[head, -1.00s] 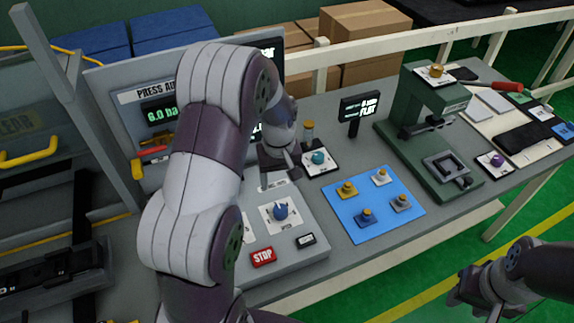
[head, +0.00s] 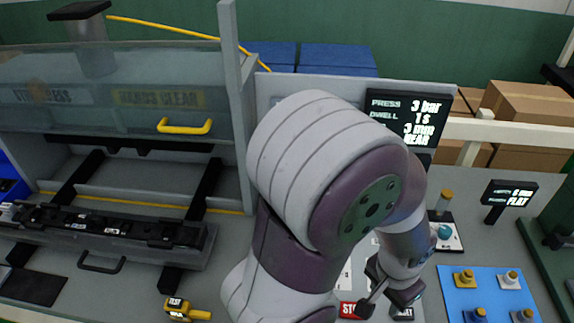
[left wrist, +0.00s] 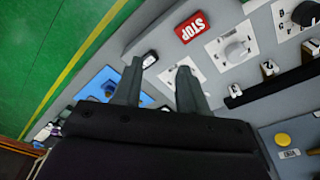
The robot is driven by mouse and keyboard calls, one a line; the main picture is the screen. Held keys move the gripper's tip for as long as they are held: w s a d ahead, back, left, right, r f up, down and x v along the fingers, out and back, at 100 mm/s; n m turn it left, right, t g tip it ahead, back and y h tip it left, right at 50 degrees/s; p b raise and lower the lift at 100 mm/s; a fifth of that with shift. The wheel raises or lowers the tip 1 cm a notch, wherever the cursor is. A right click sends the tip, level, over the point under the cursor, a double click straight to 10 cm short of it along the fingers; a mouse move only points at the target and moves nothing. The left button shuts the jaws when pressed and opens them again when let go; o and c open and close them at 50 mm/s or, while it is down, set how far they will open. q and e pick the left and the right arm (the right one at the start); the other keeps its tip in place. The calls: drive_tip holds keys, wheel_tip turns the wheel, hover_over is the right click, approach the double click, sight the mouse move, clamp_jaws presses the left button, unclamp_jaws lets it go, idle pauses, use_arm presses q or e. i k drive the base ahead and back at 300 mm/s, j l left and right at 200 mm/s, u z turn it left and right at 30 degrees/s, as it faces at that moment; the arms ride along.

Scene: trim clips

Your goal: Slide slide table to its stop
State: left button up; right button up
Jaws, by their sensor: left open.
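The slide table (head: 190,254) is a grey plate at the left of the head view. It carries a long black fixture (head: 110,226) and has a dark loop handle (head: 101,263) on its front. It sits on two black rails (head: 205,190) in front of the guarded press. My left gripper (head: 385,300) is over the control panel, well to the right of the slide table. In the left wrist view its two fingers (left wrist: 158,78) are apart, with panel surface between them and nothing held. The slide table does not show there. My right gripper is out of view.
A raised clear guard with a yellow handle (head: 185,127) is above the rails. A grey post (head: 236,110) stands between press and panel. A yellow TEST-tagged item (head: 186,310) lies in front.

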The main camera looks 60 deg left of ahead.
sight(154, 252)
drive_tip(key=u, duration=3.45)
drive_tip(key=i+j+z, duration=0.1)
drive_tip(key=i+j, duration=0.85)
